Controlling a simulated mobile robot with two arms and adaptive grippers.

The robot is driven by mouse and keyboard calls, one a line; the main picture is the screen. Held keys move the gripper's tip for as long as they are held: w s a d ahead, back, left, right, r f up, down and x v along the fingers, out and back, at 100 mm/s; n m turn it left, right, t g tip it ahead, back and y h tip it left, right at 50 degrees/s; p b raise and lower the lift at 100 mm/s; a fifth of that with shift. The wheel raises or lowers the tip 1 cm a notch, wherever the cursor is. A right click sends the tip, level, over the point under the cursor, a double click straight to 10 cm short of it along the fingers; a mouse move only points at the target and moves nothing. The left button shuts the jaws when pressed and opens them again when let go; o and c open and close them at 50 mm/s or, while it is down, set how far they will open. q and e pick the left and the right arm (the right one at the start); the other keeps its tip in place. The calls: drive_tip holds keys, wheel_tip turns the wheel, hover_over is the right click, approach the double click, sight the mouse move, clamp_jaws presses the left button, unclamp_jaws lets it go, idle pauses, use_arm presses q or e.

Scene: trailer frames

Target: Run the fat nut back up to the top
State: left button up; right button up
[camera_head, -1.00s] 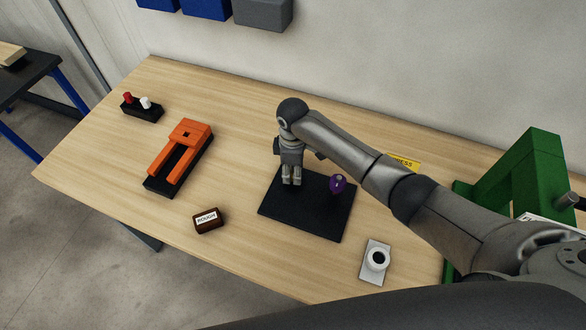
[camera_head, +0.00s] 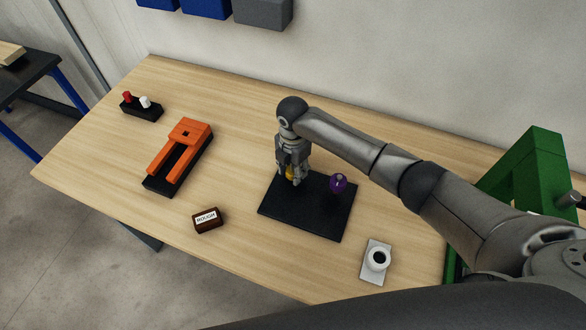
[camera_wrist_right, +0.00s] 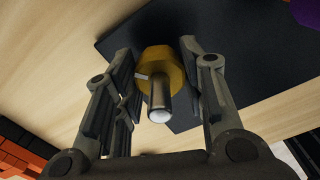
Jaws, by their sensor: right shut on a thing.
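The fat nut (camera_wrist_right: 163,66) is yellow and sits around a grey metal post (camera_wrist_right: 158,104) in the right wrist view. The post's rounded end sticks out of the nut toward the camera. In the head view a bit of the nut (camera_head: 289,172) shows between the fingers. My right gripper (camera_head: 291,176) points down over the back left part of a black base plate (camera_head: 312,215) and is shut on the nut, one finger on each side. The nut's exact height on the post is hard to tell. My left gripper is not in view.
A purple knob (camera_head: 338,183) stands on the same plate, right of the gripper. A brown "ROUGH" block (camera_head: 208,220), an orange fork-shaped piece (camera_head: 182,150), a white ring-shaped part (camera_head: 377,259) and a green frame (camera_head: 535,170) are around.

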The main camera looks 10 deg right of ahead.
drive_tip(key=n, duration=0.2)
drive_tip(key=n+b, duration=0.1)
drive_tip(key=n, duration=0.3)
drive_tip(key=shift+s+f+b, duration=0.25)
drive_tip(key=shift+f+b, duration=0.1)
drive_tip(key=n+b, duration=0.2)
drive_tip(key=n, duration=0.4)
drive_tip(key=shift+n, duration=0.4)
drive_tip(key=n+b, duration=0.2)
drive_tip(key=n, duration=0.1)
drive_tip(key=shift+f, duration=0.1)
drive_tip(key=shift+n+b, duration=1.6)
drive_tip(key=shift+n, duration=0.2)
drive_tip(key=o, duration=1)
drive_tip(key=shift+w+r, duration=0.15)
drive_tip(key=shift+r, duration=0.15)
drive_tip(key=shift+r, duration=0.15)
